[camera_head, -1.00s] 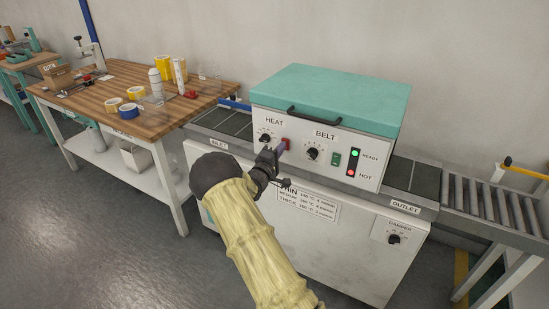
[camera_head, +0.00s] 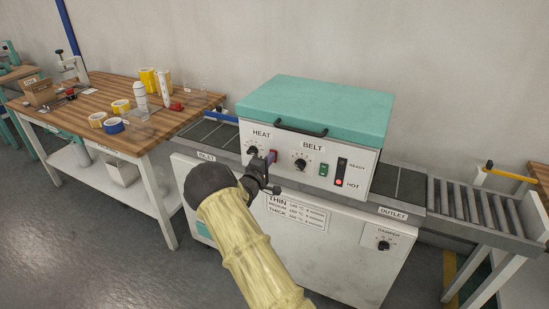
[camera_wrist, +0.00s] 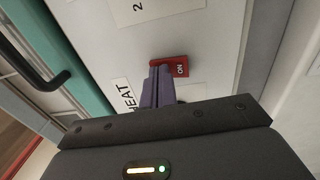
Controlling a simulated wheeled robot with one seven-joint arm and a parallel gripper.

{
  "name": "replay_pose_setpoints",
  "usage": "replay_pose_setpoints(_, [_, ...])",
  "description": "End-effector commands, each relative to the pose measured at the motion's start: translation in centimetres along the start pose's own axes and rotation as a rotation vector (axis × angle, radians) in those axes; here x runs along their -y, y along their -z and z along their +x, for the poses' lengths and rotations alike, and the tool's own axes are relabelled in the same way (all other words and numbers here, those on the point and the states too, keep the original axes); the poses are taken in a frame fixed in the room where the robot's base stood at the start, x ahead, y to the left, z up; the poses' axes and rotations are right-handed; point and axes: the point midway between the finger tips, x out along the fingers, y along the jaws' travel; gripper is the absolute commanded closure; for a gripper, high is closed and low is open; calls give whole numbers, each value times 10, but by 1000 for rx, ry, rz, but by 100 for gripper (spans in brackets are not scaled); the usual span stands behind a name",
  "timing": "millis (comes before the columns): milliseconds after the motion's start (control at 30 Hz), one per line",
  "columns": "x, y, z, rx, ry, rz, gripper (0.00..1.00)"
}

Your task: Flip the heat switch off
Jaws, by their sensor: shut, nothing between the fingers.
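The heat switch (camera_head: 273,154) is a small red rocker beside the HEAT dial (camera_head: 252,151) on the white front panel, mostly hidden by my gripper in the head view. In the wrist view the red switch (camera_wrist: 181,68) shows the word ON on its visible part. My gripper (camera_head: 269,158) is shut and empty, its fingertips at the switch. In the wrist view the fingertips (camera_wrist: 162,74) overlap the switch's edge; I cannot tell whether they touch it. The rocker's tilt is unclear. The HOT lamp (camera_head: 339,182) glows red; the READY lamp (camera_head: 342,163) is dark.
The BELT dial (camera_head: 300,164) and a green switch (camera_head: 323,169) are right of the heat switch. A black handle (camera_head: 300,129) juts from the teal lid (camera_head: 320,104) above. A wooden table (camera_head: 85,105) with tape rolls stands left; a roller conveyor (camera_head: 475,206) is right.

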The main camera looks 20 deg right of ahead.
Motion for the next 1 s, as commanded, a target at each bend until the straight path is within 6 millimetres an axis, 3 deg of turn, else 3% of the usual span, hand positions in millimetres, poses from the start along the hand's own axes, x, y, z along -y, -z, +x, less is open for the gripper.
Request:
replay_pose_setpoints(167, [-4,-3,2,6,-7,0,100])
replay_pose_setpoints(367, [-8,-2,-14,8,-4,-3,100])
replay_pose_setpoints(1000, [-23,3,-124,7,-1,0,100])
